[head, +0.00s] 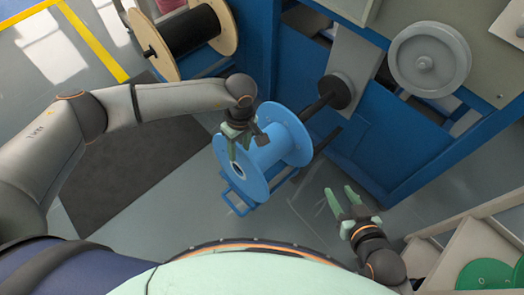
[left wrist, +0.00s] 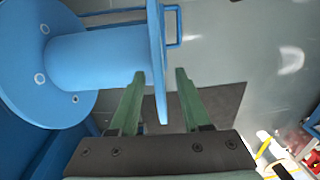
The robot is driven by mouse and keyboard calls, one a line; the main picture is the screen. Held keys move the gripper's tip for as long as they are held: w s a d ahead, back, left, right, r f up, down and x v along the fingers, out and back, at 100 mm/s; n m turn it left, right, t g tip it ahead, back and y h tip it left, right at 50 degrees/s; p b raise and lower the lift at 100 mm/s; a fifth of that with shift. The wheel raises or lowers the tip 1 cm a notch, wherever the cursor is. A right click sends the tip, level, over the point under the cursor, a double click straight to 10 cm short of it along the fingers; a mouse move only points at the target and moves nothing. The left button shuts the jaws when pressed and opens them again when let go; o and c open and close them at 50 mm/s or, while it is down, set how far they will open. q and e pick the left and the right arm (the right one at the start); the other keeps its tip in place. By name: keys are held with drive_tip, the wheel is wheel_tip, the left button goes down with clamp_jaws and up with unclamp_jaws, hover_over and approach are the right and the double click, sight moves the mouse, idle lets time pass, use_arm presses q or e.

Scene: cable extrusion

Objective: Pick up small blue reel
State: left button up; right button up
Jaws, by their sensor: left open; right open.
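The small blue reel (head: 284,132) lies with its axle roughly level near the middle of the head view. Its near flange faces the lower left. My left gripper (head: 246,143) is open over this near flange. In the left wrist view the reel (left wrist: 95,62) fills the upper left, and the flange edge shows between the two spread green fingers of my left gripper (left wrist: 158,84). I cannot tell whether either finger touches it. My right gripper (head: 342,193) is open and empty, lower right of the reel.
A blue frame (head: 238,205) shows under the reel. A dark spindle (head: 322,102) projects from the blue machine (head: 355,160) behind it. A wooden reel with black cable (head: 190,32) stands at the upper left. A dark mat (head: 140,165) and open floor lie to the left.

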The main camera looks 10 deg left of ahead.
use_arm(q)
drive_tip(key=shift+f, duration=0.5)
clamp_jaws()
drive_tip(key=shift+r, duration=0.15)
idle(0.9)
